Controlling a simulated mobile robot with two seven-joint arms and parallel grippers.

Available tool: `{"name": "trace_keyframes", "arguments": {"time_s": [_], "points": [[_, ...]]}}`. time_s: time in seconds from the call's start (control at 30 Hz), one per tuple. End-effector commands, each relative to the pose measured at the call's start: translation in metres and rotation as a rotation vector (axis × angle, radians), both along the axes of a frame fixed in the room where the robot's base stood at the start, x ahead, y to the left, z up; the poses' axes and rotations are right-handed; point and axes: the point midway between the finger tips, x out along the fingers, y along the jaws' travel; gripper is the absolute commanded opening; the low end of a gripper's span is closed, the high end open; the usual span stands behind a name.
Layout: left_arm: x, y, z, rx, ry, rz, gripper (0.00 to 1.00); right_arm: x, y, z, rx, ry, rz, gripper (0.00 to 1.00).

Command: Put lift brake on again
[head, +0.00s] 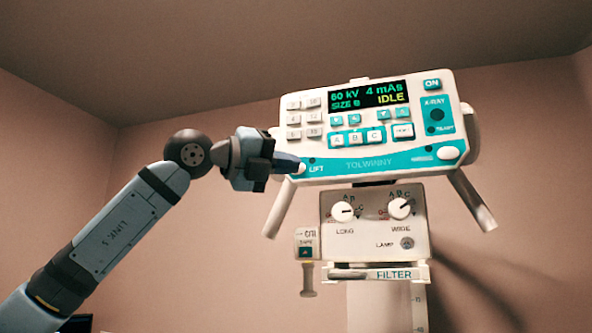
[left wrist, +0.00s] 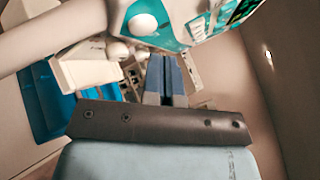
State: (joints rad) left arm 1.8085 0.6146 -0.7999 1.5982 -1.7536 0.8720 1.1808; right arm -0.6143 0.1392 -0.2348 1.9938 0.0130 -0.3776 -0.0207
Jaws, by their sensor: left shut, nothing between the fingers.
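The white lift button (head: 301,169) sits at the lower left corner of the control panel (head: 345,165), beside the word LIFT. My left gripper (head: 297,166) is shut and empty, with its fingertips right at this button in the head view, covering part of it. In the left wrist view the shut blue fingers (left wrist: 166,75) point toward the panel, and a round white button (left wrist: 143,25) shows on its teal band just above them. I cannot tell whether the tips touch it. My right gripper is not in view.
The panel's screen (head: 368,95) reads 60 kV, 4 mAs and IDLE. Handle bars (head: 279,208) slope down from both sides. Below hangs a box with LONG and WIDE dials (head: 343,211) and a lamp button (head: 407,243). Open air lies to the left.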

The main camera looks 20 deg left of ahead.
Motion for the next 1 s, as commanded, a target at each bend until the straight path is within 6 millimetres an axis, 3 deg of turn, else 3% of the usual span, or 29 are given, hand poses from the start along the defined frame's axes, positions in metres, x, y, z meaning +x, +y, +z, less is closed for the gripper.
{"name": "trace_keyframes", "arguments": {"time_s": [0.43,1.0], "points": [[-0.043,0.002,-0.003,0.0,-0.003,0.0,0.0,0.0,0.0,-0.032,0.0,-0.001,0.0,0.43],[-0.045,0.002,0.0,0.0,0.0,0.0,0.0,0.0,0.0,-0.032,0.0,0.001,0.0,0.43]]}}
